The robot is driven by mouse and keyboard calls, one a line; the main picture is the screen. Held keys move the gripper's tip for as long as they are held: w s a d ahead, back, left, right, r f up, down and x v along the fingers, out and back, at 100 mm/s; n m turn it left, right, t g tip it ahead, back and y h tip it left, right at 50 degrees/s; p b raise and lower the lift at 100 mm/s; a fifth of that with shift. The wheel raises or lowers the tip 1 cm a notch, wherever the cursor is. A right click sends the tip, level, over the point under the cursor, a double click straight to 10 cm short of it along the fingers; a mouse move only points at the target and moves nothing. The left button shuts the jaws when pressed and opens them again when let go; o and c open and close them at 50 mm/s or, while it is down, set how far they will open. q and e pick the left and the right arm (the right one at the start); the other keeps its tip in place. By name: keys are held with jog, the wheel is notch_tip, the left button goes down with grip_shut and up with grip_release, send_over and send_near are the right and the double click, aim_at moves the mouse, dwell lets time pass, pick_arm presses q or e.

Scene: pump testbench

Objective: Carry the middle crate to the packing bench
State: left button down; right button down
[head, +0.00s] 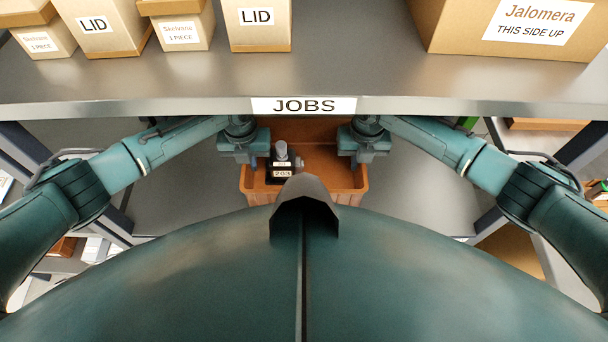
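An orange-brown crate (352,198) sits on the grey shelf level under the board marked JOBS. Its far part is hidden by that board and its near edge partly by my own body. A dark pump with a grey top and a tag reading 203 (281,166) stands inside it, left of the middle. My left gripper (244,154) is at the crate's left side wall and my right gripper (364,154) is at its right side wall.
The upper shelf with the JOBS label (303,106) runs across just above my grippers. It bears boxes marked LID (257,30) and a large Jalomera carton (520,25). The grey level is bare left and right of the crate (420,195). Slanted shelf posts stand at both sides.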

pick_arm(q)
jog(key=shift+w+r, duration=0.1)
jog(key=shift+r, duration=0.05)
pick_arm(e)
jog(key=shift+w+r, duration=0.1)
jog(key=shift+r, duration=0.05)
